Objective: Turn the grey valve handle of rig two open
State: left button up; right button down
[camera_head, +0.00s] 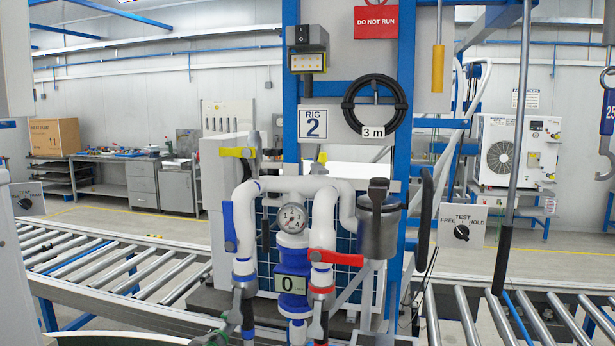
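Rig two is marked by a "RIG 2" sign (313,124) on a blue frame. White pipes carry a yellow lever (238,152), a blue lever (229,226) pointing up and down, and a red lever (336,258) lying level. A grey upright piece (255,143) stands just right of the yellow lever. Another dark grey handle-like piece (378,193) sits on top of a grey canister (380,232). I cannot tell which of these is the grey valve handle. Neither of my grippers can be made out in this view.
A pressure gauge (292,218) and a display reading 0 (291,284) sit between the pipes. A coiled black hose (374,106) hangs above. Roller conveyors (110,265) run on both sides.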

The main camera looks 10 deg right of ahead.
aim_at(316, 167)
jog(key=u, duration=1.3)
jog(key=k+u, duration=0.15)
jog(key=u, duration=0.25)
jog(key=k+j, duration=0.2)
jog(key=k, duration=0.25)
jog(key=k+j, duration=0.2)
jog(key=k, duration=0.25)
